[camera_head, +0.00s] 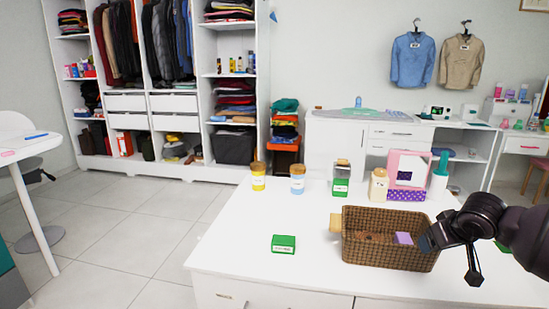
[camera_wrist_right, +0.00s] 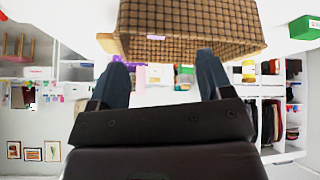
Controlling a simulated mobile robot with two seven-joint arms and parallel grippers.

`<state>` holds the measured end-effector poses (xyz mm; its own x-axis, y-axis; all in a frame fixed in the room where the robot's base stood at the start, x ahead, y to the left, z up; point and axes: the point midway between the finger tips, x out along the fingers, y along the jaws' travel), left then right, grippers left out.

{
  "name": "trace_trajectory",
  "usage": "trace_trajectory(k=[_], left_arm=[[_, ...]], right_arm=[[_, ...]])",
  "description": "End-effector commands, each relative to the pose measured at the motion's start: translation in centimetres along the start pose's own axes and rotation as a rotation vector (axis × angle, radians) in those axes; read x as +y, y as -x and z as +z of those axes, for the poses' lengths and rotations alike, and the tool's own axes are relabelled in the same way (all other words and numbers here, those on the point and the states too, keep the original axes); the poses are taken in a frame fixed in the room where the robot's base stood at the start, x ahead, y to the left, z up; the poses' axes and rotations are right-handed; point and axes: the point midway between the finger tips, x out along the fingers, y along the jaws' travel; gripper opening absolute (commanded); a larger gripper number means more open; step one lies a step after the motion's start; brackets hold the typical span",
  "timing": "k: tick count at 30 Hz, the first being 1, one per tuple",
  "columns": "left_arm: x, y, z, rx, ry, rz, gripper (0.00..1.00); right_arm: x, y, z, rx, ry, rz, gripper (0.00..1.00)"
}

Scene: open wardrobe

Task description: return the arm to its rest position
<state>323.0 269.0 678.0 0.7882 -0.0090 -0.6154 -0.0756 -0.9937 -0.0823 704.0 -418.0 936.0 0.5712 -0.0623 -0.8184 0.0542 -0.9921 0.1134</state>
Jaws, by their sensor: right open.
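My right arm comes in from the right in the head view. Its dark gripper (camera_head: 432,240) is at the right end of the brown woven basket (camera_head: 388,256), by the rim. In the wrist view the two fingers (camera_wrist_right: 162,74) stand wide apart with nothing held between them. The basket (camera_wrist_right: 195,25) shows upside down just beyond the fingertips; I cannot tell whether they touch it. The basket holds a purple item (camera_head: 403,238) and some brown things. My left gripper is not in view.
The white table (camera_head: 230,250) carries a green box (camera_head: 283,244) left of the basket. Behind it stand a yellow jar (camera_head: 258,178), a blue jar (camera_head: 297,181), a green-and-white container (camera_head: 341,184) and a pink-framed box (camera_head: 407,172). The table's left front is clear.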

Motion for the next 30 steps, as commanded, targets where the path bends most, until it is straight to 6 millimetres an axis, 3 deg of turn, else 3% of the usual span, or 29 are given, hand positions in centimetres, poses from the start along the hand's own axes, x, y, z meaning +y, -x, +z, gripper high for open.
trace_trajectory(k=[3,6,13,21,30], left_arm=[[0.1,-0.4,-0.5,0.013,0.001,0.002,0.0],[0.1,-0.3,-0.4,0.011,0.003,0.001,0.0],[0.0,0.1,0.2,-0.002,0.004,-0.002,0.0],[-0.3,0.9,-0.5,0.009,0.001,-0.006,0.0],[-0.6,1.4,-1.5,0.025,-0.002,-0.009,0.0]], right_arm=[[-2.3,0.5,-2.5,0.153,0.148,-0.029,0.73],[-4.7,0.5,-3.1,0.261,0.257,-0.058,0.73],[-10.2,0.1,-1.3,0.459,0.428,-0.121,0.73],[-15.9,0.1,5.2,0.645,0.502,-0.167,0.73],[-18.6,1.1,14.1,0.723,0.429,-0.141,0.73]])
